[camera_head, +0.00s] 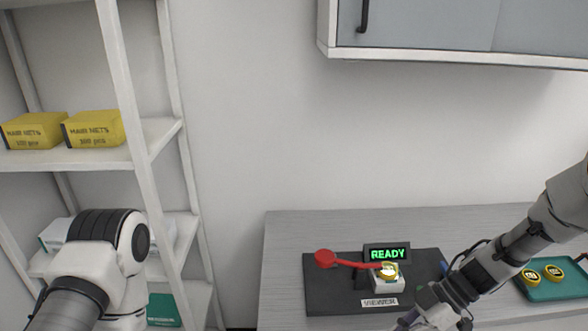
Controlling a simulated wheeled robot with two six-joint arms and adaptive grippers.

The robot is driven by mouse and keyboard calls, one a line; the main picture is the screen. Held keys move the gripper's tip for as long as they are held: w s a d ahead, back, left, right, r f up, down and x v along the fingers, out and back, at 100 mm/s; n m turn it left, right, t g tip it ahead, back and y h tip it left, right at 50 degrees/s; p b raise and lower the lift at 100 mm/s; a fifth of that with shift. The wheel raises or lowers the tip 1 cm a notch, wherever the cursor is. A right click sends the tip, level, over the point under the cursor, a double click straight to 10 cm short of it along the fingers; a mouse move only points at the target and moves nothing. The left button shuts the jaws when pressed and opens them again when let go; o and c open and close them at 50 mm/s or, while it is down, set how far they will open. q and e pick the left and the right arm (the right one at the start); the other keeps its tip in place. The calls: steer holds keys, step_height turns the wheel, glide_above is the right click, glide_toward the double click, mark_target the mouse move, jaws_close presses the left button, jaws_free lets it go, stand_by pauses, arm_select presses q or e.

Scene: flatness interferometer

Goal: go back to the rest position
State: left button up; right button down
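On the base, a yellow-rimmed piece (388,271) sits on a small white block (387,283). A red lever (340,261) with a round knob lies to its left. A display (387,253) reads READY in green.
A teal tray (566,292) with two yellow-rimmed pieces (542,274) stands at the right, partly behind my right arm. A white shelf (150,140) with yellow boxes (65,130) is on the left. A wall cabinet (450,25) hangs above the grey table (290,232).

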steer(key=s+a+f+m+b, duration=0.4)
steer(key=s+f+m, duration=0.1)
steer(key=f, duration=0.6)
steer(key=s+a+f+m+b, duration=0.35)
steer(key=s+f+m, duration=0.2)
steer(key=f, duration=0.55)
arm_select(q)
step_height(320, 180, down, 10)
steer(key=w+b, duration=0.1)
steer(key=shift+w+r, duration=0.2)
steer(key=shift+r, duration=0.05)
arm_select(e)
steer(key=s+d+f+m+h, duration=0.3)
steer(key=s+d+m+h, duration=0.1)
steer(key=d, duration=0.2)
steer(key=s+d+f+m+t+h, duration=0.1)
steer(key=s+d+f+m+h, duration=0.2)
steer(key=d, duration=0.3)
steer(key=shift+s+d+f+m+t+h, duration=0.35)
steer(key=shift+s+f+h, duration=0.25)
steer(key=shift+h, duration=0.3)
